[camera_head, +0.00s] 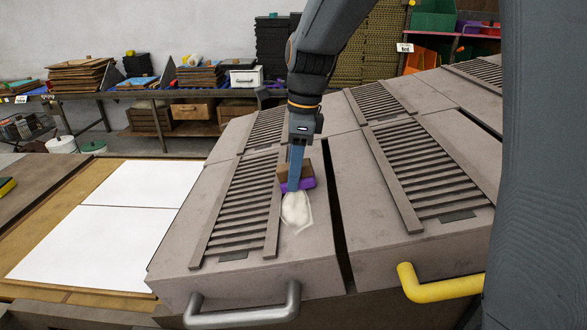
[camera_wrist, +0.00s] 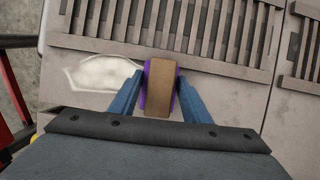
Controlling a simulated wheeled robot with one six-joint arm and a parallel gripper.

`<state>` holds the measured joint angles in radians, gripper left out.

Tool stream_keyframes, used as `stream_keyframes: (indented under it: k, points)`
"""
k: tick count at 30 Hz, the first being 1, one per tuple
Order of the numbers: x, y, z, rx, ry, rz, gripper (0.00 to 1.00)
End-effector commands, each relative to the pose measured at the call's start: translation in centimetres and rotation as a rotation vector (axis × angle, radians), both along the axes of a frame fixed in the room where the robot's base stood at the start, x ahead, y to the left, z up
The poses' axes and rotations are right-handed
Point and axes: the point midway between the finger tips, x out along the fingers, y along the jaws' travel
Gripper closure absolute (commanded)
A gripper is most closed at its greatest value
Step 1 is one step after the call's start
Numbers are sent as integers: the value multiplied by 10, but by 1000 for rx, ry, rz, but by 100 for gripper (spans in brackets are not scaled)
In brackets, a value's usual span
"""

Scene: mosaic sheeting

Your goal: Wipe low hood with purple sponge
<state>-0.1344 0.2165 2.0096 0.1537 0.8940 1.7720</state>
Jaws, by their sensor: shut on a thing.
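My gripper (camera_head: 295,185) points down over the grey hood with the grey handle (camera_head: 235,262). Its blue fingers are shut on the purple sponge (camera_head: 301,184), which has a brown top. In the wrist view the sponge (camera_wrist: 160,88) sits between the two fingertips (camera_wrist: 158,84). A whitish smear (camera_head: 297,212) lies on the hood's smooth surface, just in front of the sponge in the head view. In the wrist view the smear (camera_wrist: 98,74) is left of the sponge, close to it. I cannot tell whether the sponge touches the hood.
Slatted vents (camera_head: 243,205) rise beside the smear. A second hood with a yellow handle (camera_head: 440,285) stands to the right, across a dark gap (camera_head: 338,220). White sheets (camera_head: 100,240) lie on a table at the left. A shelf of boxes (camera_head: 190,112) stands behind.

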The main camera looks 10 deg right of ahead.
Motion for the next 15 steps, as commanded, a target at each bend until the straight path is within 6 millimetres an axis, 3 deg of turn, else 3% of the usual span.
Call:
stream_keyframes:
  k: [15]
  points:
    - [-8,1,-3,0,0,1,75]
